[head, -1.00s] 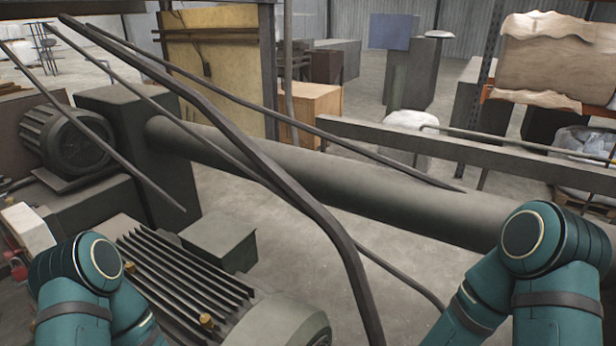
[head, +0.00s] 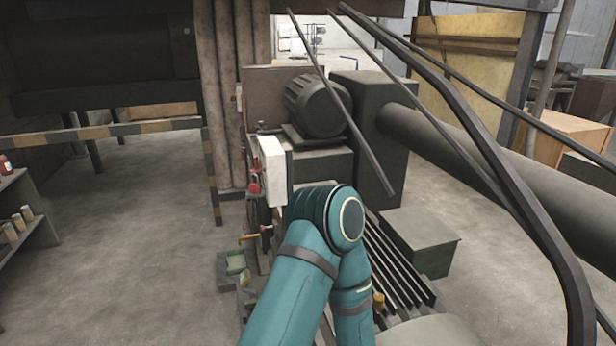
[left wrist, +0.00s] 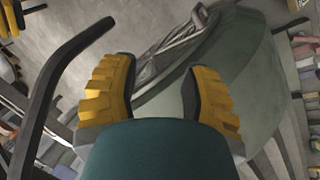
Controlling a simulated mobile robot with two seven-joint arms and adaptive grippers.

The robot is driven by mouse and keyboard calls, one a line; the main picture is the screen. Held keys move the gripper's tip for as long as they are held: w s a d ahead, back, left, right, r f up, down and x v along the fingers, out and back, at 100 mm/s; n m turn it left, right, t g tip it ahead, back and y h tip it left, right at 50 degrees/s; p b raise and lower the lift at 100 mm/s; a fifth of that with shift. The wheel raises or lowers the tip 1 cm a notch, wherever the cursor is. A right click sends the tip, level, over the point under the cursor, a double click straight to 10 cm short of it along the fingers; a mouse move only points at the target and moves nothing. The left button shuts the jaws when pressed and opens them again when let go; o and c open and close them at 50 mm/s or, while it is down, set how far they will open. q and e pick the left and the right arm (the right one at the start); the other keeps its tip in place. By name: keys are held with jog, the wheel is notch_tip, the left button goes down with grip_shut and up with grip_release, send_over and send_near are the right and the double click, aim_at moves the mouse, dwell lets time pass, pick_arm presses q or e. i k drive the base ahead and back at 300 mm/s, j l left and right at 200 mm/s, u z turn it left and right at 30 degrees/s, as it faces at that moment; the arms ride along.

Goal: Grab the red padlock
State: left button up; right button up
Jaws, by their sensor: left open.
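A grey-green rounded surface and a crumpled grey sheet or bag lie beyond the fingers. My right gripper is in neither view.
The white box (head: 272,170) and the motor (head: 316,106) sit on the machine. Dark bent bars (head: 470,140) cross the right side. A striped barrier (head: 130,128) and a shelf with small items (head: 38,232) stand left. The floor between them is open.

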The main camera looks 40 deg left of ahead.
aim_at(255, 187)
jog(key=u, duration=1.75)
jog(key=k, duration=0.35)
jog(key=k+u, duration=0.1)
jog(key=u, duration=0.25)
jog(key=k+u, duration=0.1)
jog(key=u, duration=0.2)
jog(key=k+j+u, duration=0.1)
jog(key=u, duration=0.25)
jog(key=i+j+u, duration=0.2)
jog(key=i+u, duration=0.6)
jog(key=i+z, duration=0.2)
jog(key=i, duration=0.25)
jog(key=i+j+z, duration=0.2)
jog(key=i, duration=0.25)
jog(key=i+j+z, duration=0.2)
jog(key=i, duration=0.3)
jog(key=i+l+z, duration=0.15)
jog(key=i+z, duration=0.35)
jog(key=i+j+z, duration=0.1)
jog(key=i+z, duration=0.35)
jog(key=i, duration=0.25)
jog(key=i+z, duration=0.7)
jog(key=i+j+z, duration=0.3)
jog(key=k+l, duration=0.05)
jog(key=l, duration=0.05)
